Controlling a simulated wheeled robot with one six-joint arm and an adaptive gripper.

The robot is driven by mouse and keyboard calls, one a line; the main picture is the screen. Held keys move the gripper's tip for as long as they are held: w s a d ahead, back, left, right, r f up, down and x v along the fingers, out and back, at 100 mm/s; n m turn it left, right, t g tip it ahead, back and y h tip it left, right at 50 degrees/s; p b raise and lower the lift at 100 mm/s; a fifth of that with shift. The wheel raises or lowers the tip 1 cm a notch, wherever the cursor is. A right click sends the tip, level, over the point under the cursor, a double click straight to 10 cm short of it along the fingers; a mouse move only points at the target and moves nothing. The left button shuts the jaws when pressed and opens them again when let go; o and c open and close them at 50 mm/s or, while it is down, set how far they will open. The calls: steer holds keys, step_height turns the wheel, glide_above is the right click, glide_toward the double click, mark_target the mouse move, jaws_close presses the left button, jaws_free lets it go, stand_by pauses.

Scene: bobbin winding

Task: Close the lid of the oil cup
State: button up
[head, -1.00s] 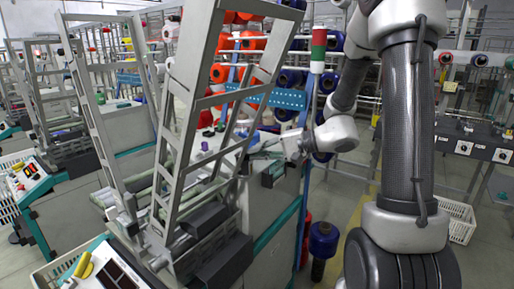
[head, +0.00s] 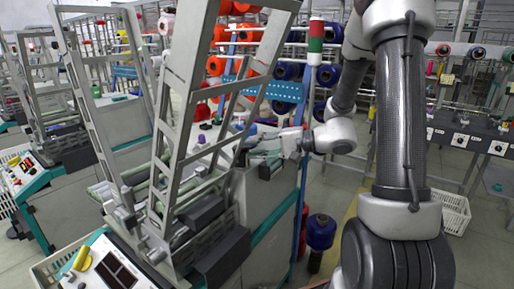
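My gripper (head: 268,146) is at the end of my arm, over the right end of the winding machine (head: 262,205), pointing left. It is small and dark against the machine parts, and I cannot tell whether its fingers are open or shut. I cannot make out the oil cup or its lid for certain. A small purple part (head: 202,139) stands on the machine top, left of my gripper and apart from it.
A tilted grey metal frame (head: 172,125) rises from the machine in front of the work area. A red, white and green signal light (head: 316,38) stands behind my gripper. A blue bobbin (head: 320,232) stands on the floor, and a white crate (head: 455,214) is at right.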

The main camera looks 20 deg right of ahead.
steer(key=v, duration=1.2)
